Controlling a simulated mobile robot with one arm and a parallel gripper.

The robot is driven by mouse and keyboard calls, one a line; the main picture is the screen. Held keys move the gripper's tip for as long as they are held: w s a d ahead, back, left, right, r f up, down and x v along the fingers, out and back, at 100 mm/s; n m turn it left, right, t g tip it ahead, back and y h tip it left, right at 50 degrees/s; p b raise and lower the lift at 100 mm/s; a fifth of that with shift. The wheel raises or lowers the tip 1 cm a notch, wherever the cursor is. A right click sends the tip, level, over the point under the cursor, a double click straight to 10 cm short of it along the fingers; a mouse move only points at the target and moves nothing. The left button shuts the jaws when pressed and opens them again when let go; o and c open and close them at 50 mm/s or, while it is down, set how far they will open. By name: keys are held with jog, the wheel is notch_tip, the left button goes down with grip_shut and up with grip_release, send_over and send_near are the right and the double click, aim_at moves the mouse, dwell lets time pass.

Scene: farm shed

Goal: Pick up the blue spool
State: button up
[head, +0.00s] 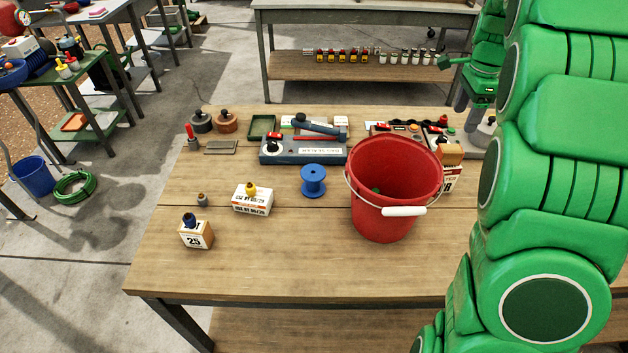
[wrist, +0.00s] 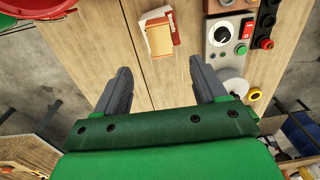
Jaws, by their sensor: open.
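The blue spool (head: 313,181) stands upright on the wooden table (head: 250,270) in the head view, left of the red bucket (head: 397,195) and in front of a grey-blue device. A small gap separates spool and bucket. The spool does not show in the wrist view. My gripper (wrist: 160,85) is open and empty in the wrist view, its two grey fingers spread apart above the table's right part. In the head view it is at the upper right (head: 475,100), well away from the spool, beyond the bucket.
A white box (head: 252,203) and a small tan box (head: 196,235) stand left of the spool. The grey-blue device (head: 290,153) lies behind it. A switch panel (wrist: 230,42) and a small box (wrist: 159,36) are near my gripper. The table's front left is clear.

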jog(key=shift+o, duration=0.3)
jog(key=o, duration=0.5)
